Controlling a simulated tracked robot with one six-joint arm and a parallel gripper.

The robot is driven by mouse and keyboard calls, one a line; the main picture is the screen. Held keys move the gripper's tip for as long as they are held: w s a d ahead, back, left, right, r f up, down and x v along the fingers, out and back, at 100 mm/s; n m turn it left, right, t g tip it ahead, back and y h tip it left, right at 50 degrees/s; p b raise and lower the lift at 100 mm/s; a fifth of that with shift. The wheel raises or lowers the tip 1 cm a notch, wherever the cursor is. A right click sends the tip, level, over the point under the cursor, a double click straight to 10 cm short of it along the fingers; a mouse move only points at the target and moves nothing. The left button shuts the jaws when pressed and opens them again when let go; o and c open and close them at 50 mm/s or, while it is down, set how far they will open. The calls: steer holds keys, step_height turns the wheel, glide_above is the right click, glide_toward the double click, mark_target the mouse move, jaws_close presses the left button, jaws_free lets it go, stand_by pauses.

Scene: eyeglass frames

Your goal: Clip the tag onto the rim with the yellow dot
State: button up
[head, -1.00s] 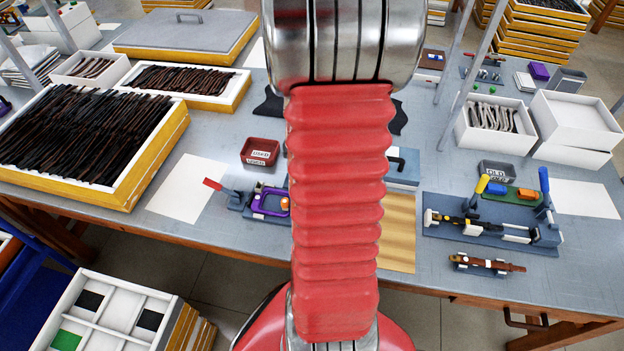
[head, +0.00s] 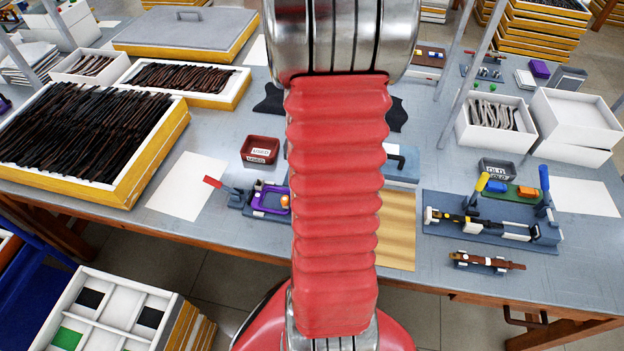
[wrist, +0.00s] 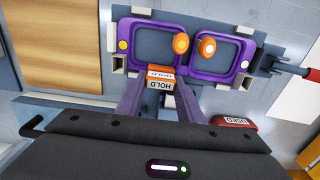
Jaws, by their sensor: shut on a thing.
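The purple eyeglass frame (wrist: 226,75) sits in a grey fixture in the wrist view, its two rims side by side. A yellow dot (wrist: 124,45) marks the outer side of the left rim; a pale dot (wrist: 244,64) is on the right rim's outer side. My gripper (wrist: 160,88) is shut on the orange and white tag (wrist: 155,85), which reads HOLD. The tag is at the lower bar of the yellow-dot rim, near the bridge; I cannot tell whether it touches. In the head view the frame (head: 270,211) is partly seen; my gripper is hidden behind my arm.
Orange knobs (wrist: 181,43) stand at the bridge. A red-handled clamp (head: 222,187) is beside the fixture. A red USED tray (head: 261,150) lies behind it. A second fixture (head: 490,225) is to the right. White paper (head: 182,190) lies flat at left.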

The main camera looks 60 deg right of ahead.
steer(key=shift+f, duration=0.65)
stand_by(0.4)
steer(key=o, duration=1.1)
steer(key=shift+r, duration=0.2)
steer(key=shift+r, duration=3.35)
